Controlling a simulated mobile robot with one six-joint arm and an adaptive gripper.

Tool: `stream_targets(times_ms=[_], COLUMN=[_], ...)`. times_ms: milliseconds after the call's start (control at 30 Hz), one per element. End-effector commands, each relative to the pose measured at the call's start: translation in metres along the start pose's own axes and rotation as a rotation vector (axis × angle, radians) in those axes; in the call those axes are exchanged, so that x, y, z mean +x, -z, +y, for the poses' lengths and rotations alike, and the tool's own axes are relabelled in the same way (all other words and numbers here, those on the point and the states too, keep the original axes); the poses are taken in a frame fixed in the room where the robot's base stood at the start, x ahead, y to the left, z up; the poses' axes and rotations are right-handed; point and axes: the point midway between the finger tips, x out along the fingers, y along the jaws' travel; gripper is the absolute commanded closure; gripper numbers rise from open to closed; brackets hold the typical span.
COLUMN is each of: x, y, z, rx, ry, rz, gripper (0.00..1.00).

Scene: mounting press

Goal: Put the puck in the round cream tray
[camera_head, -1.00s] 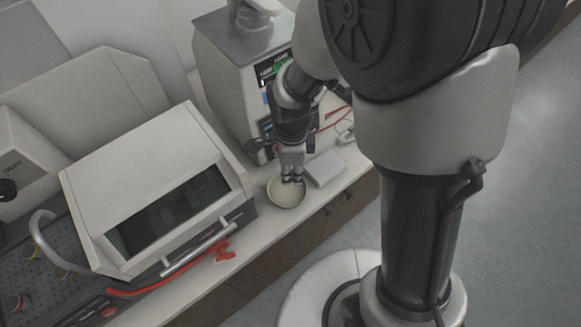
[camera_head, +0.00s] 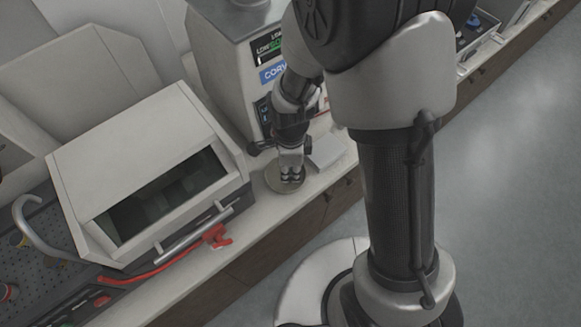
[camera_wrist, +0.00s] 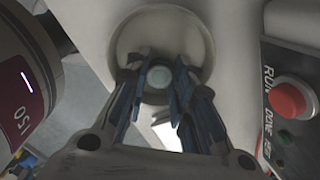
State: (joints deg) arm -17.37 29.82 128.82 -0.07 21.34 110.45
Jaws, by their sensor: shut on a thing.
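The round cream tray (camera_head: 273,184) sits on the bench in the head view, beside the white machine. It also shows in the wrist view (camera_wrist: 132,35) as a shallow round dish. My gripper (camera_head: 291,178) is over the tray, pointing down. In the wrist view its blue-lined fingers (camera_wrist: 160,82) are shut around the puck, a pale grey disc (camera_wrist: 159,77). The puck appears within or just above the near part of the tray; I cannot tell whether it touches the tray floor. In the head view the puck is hidden by the fingers.
The white machine (camera_head: 232,62) with a display stands behind the tray. A flat pale box (camera_head: 325,150) lies right of it. A boxy cabinet with a window (camera_head: 150,170) and a red-handled tool (camera_head: 216,237) are to the left. A red button (camera_wrist: 287,101) shows in the wrist view.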

Motion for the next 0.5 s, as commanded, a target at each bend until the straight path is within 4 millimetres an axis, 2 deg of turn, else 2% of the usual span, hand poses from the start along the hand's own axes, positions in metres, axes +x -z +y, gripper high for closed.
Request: stream_targets(times_ms=[133,500], x=[0.0006,-0.0034], y=[0.0,0.0], z=[0.0001,0.0], rx=[0.0,0.0], ry=[0.0,0.0], rz=[0.0,0.0], gripper=[0.69,0.69])
